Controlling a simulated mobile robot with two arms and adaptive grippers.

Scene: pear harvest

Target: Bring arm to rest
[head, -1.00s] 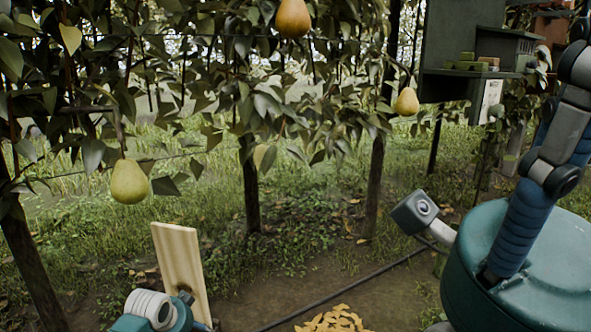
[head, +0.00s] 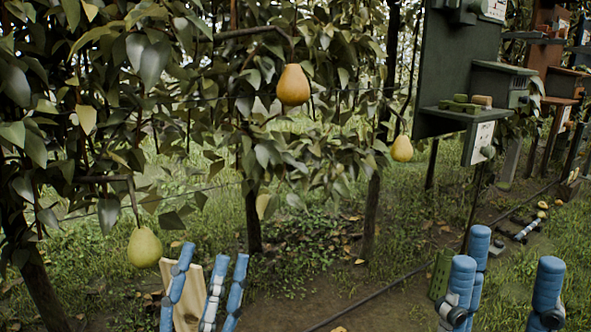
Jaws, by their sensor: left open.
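My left gripper (head: 205,292) stands at the bottom left with blue segmented fingers pointing up. It is open, and I see nothing held between the fingers. My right gripper (head: 510,285) is at the bottom right, its blue fingers up and spread apart with a gap between them. Its palm is below the picture edge. A green pear (head: 145,248) hangs at the left, above and left of my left gripper. An orange pear (head: 292,85) hangs at the upper middle. A smaller yellow pear (head: 402,148) hangs right of centre. Neither gripper touches a pear.
A pale wooden board (head: 190,283) is partly hidden behind my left fingers. A dark green stand (head: 457,70) with a shelf (head: 465,114) rises at the right, and other stands are behind it. A dark hose (head: 365,291) crosses the ground. Grass and soil lie open in the middle.

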